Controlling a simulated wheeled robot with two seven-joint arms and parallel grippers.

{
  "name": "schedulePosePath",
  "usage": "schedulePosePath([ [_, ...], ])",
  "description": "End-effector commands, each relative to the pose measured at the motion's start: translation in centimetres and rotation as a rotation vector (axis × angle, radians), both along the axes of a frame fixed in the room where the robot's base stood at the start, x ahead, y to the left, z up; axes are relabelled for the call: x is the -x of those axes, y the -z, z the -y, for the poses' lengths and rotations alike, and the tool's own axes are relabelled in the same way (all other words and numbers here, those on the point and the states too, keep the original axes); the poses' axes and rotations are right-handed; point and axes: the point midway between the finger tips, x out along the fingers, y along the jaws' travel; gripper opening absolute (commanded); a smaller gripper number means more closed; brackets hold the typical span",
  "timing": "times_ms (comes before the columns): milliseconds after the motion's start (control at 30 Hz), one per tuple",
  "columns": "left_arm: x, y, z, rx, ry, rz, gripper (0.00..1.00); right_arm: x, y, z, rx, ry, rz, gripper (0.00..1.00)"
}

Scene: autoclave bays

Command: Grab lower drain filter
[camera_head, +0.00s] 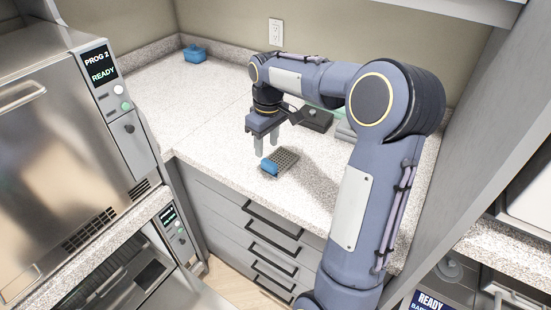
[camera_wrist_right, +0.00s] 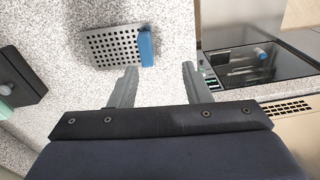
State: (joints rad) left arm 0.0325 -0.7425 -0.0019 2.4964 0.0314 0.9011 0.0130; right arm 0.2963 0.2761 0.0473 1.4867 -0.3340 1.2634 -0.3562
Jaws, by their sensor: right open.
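The drain filter (camera_head: 286,160) is a grey perforated plate with a blue handle (camera_head: 268,167) at one end. It lies on the speckled counter near its front edge. In the right wrist view the filter (camera_wrist_right: 108,47) is beyond the fingertips and mostly left of them; its blue handle (camera_wrist_right: 146,47) lies ahead of the gap, nearer the left finger. My right gripper (camera_head: 270,148) is open and empty, pointing down just above the filter; the wrist view also shows its two spread fingers (camera_wrist_right: 158,72). They look apart from the filter. My left gripper is out of view.
A closed upper autoclave (camera_head: 60,130) stands at left, above an open lower one (camera_head: 130,272). Dark and grey items (camera_head: 316,120) lie behind my right gripper. A small blue object (camera_head: 195,53) sits at the back. The counter's left part is clear; drawers (camera_head: 245,225) are below.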

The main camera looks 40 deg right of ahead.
Motion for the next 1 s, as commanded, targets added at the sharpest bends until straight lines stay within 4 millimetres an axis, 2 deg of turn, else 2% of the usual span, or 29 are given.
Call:
schedulePosePath([
  [100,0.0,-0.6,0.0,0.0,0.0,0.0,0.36,-1.4,0.7,1.3,0.015,-0.017,-0.035,0.44],
  [233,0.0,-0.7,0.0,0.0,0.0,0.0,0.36,-1.8,1.7,1.8,0.023,-0.026,-0.05,0.44],
  [800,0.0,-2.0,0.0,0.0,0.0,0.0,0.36,-1.6,8.6,1.5,0.021,-0.025,-0.05,0.44],
  [1000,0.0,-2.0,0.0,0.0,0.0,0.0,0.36,-1.6,8.9,1.5,0.022,-0.025,-0.046,0.44],
])
